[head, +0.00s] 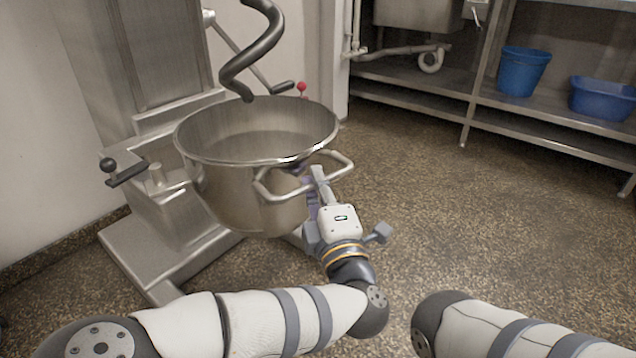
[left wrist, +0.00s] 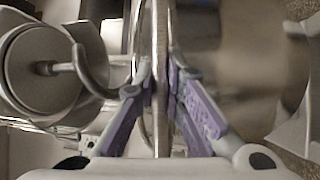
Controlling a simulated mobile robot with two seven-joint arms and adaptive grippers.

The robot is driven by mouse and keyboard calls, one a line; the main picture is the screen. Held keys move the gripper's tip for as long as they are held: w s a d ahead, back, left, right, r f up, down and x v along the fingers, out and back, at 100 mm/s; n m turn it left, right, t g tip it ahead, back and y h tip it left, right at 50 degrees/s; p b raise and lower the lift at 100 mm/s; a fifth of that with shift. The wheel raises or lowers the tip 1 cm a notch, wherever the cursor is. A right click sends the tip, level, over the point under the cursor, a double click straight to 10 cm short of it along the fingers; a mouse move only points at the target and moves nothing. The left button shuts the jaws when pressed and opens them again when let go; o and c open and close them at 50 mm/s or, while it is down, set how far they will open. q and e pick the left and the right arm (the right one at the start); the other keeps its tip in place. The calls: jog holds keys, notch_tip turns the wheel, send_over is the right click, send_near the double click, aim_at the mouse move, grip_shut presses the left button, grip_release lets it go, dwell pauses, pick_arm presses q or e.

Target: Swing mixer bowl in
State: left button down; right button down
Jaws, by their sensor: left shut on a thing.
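The steel mixer bowl (head: 250,190) hangs on the mixer (head: 160,100) at the left of the head view, above the floor. The dark spiral dough hook (head: 245,72) hangs over the bowl's far part, its tip near the back rim. A bent steel bar handle (head: 335,160) sticks out from the bowl's near right side. My left gripper (head: 312,182) is shut on this handle; in the left wrist view its purple-padded fingers close on both sides of the bar (left wrist: 161,110). My right forearm shows at lower right, but its gripper is out of view.
A black-knobbed lever (head: 123,172) sticks out at the mixer's left, and a red knob (head: 302,87) shows behind the bowl. Steel shelving (head: 555,120) with a blue bucket (head: 523,70) and a blue tub (head: 602,98) stands back right. The speckled floor (head: 460,220) between is clear.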

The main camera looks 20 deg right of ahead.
pick_arm(q)
jog(key=c, duration=1.7)
grip_release()
jog(key=shift+o, duration=0.2)
jog(key=s+f, duration=0.1)
jog(key=s, duration=0.6)
jog(key=shift+s+a+f, duration=0.15)
jog(key=shift+s+a, duration=0.05)
jog(key=shift+a, duration=0.25)
